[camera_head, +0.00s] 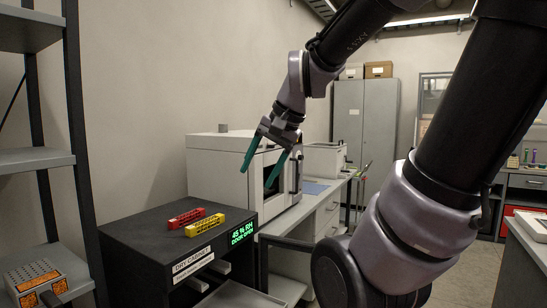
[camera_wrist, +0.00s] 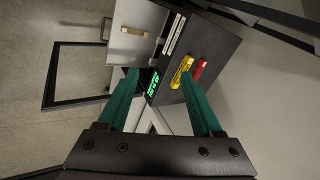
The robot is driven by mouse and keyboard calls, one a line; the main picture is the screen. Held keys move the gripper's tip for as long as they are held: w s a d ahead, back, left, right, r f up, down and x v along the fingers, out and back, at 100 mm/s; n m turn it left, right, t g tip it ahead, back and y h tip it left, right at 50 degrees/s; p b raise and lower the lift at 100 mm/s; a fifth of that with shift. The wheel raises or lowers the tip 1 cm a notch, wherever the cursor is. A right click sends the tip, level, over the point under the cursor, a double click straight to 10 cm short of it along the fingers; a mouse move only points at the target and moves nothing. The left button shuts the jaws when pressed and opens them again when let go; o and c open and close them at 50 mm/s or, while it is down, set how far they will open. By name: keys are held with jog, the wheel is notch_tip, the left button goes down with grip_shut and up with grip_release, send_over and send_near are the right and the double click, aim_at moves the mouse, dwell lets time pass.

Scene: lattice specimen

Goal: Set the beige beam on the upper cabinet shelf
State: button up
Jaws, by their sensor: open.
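The beige beam (camera_wrist: 133,31) shows small in the wrist view, lying on a pale tray (camera_wrist: 137,48) at the front of the dry cabinet; I cannot make it out in the head view. The black dry cabinet (camera_head: 140,235) stands at lower left with its door (camera_head: 290,241) swung open. A pale tray (camera_head: 238,298) sticks out low at its front. The upper shelf inside is mostly hidden. My gripper (camera_head: 256,179) is open and empty, fingers pointing down, above and behind the cabinet's right side. In the wrist view its fingers (camera_wrist: 159,72) frame the green display.
A red beam (camera_head: 186,218) and a yellow beam (camera_head: 205,225) lie on the cabinet top. A black rack (camera_head: 35,160) stands at left with a perforated block (camera_head: 35,280). A white oven-like machine (camera_head: 225,165) stands on the bench behind. The open door juts out right of the cabinet.

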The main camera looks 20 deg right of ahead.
jog(key=s+d+r+n+t, duration=0.1)
jog(key=n, duration=0.1)
jog(key=s+d+r+n+t+h, duration=0.1)
jog(key=r, duration=0.1)
jog(key=shift+s+n, duration=0.4)
dwell(0.9)
